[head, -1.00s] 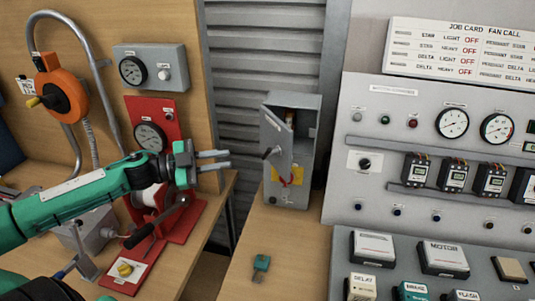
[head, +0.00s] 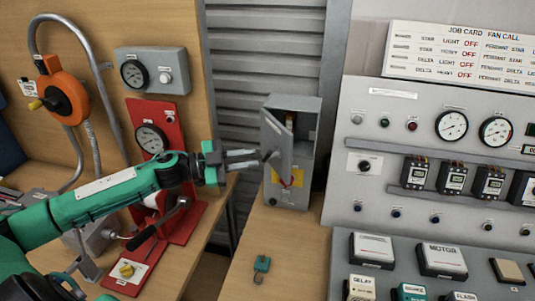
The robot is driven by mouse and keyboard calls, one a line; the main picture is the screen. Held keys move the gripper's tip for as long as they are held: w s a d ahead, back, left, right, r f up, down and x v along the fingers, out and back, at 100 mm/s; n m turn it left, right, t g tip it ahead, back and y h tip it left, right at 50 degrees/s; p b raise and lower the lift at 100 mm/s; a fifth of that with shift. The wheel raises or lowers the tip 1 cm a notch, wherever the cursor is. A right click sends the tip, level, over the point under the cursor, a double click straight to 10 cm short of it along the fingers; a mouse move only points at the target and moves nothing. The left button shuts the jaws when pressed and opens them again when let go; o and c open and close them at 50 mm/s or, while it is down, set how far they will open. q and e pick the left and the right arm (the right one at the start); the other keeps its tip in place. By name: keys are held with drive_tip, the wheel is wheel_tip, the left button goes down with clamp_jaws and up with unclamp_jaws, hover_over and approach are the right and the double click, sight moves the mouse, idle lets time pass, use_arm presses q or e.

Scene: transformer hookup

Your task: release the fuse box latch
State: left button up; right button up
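The grey fuse box (head: 304,160) stands on the wooden bench in the middle of the head view. Its door (head: 276,137) is angled out from the body, and part of the inside shows. The latch handle (head: 271,155), small and dark, sits on the door at mid height. My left gripper (head: 254,159) reaches in from the left with its two fingers apart and nothing between them. The fingertips are just left of the handle; I cannot tell whether they touch it. My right gripper is not in view.
A red stand with a gauge (head: 151,138) and crank is behind and below my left arm. A teal tagged item (head: 262,264) lies on the bench in front of the box. The grey control panel (head: 365,110) is close on the right. A gap separates the benches.

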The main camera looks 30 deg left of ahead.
sight(267, 156)
use_arm(q)
drive_tip(key=shift+p+x, duration=1.1)
drive_tip(key=shift+x, duration=1.75)
drive_tip(key=shift+c, duration=0.2)
clamp_jaws()
